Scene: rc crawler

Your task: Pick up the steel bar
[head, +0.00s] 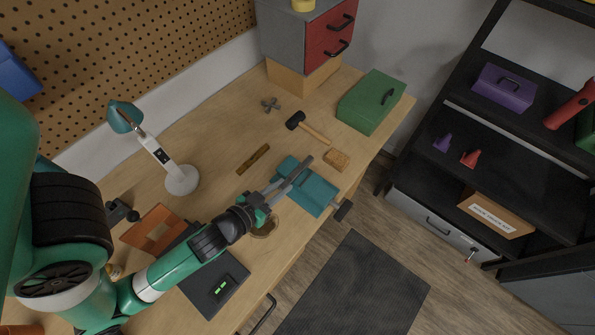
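My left gripper (281,187) reaches in from the lower left, at the left side of the teal vise (318,195) on the workbench. A narrow grey metal length (302,167) runs from the fingertips over the vise's top. It may be the steel bar, but I cannot clearly tell it from the fingers. The fingers are too small and overlapped to show whether they are shut on it. A brownish-yellow bar (253,159) lies flat on the bench, up and left of the gripper. My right gripper is not in view.
A hammer (313,130), a tan block (336,160) and a green toolbox (369,101) are beyond the vise. A white lamp (182,180) stands left. A round brown dish (265,228) is below the gripper. The bench (215,130) is clear around the brownish-yellow bar.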

